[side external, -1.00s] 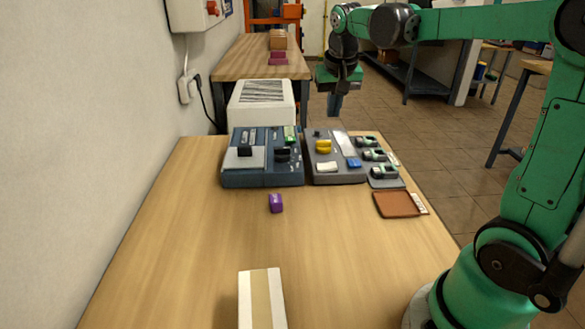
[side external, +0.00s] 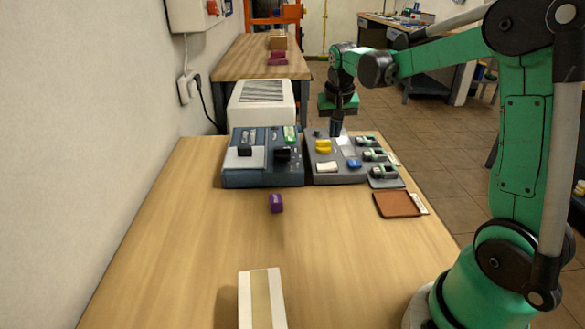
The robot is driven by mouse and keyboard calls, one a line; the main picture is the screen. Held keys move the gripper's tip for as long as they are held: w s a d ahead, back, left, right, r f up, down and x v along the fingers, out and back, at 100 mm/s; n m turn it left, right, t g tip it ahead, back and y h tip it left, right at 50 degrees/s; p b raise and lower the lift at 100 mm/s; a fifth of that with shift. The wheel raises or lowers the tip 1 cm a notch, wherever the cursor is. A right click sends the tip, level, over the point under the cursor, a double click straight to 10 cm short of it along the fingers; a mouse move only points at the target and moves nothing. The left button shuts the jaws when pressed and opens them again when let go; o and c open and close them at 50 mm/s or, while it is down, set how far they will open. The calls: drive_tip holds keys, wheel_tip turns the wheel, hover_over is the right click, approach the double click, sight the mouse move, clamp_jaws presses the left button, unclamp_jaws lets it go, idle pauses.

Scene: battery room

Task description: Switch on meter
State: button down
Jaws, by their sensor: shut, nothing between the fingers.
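A grey device (side external: 318,174), which looks like the meter, stands on the wooden table. It has a yellow knob (side external: 323,146), a pale display panel (side external: 348,150), a white button (side external: 327,167), a blue button (side external: 355,164) and a small dark knob (side external: 318,133) at its back. My gripper (side external: 337,131) is shut and empty, pointing down at the back of this device, just right of the small dark knob. I cannot tell whether the fingertips touch it. They hide part of the device's back edge. I cannot read whether the display is lit.
A dark blue device (side external: 262,179) stands close on the left. Several dark green-and-black pieces (side external: 383,172) sit at the right. A white vented box (side external: 262,117) is behind.

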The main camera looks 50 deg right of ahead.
sight(334, 164)
drive_tip(key=x, duration=0.6)
drive_tip(key=shift+s+a+f, duration=0.15)
drive_tip(key=shift+s, duration=0.15)
drive_tip(key=shift+s+f, duration=0.1)
drive_tip(key=shift+f, duration=0.55)
drive_tip(key=shift+f, duration=0.3)
drive_tip(key=shift+w+a+r, duration=0.3)
drive_tip(key=shift+w+a, duration=0.1)
drive_tip(key=shift+w, duration=0.1)
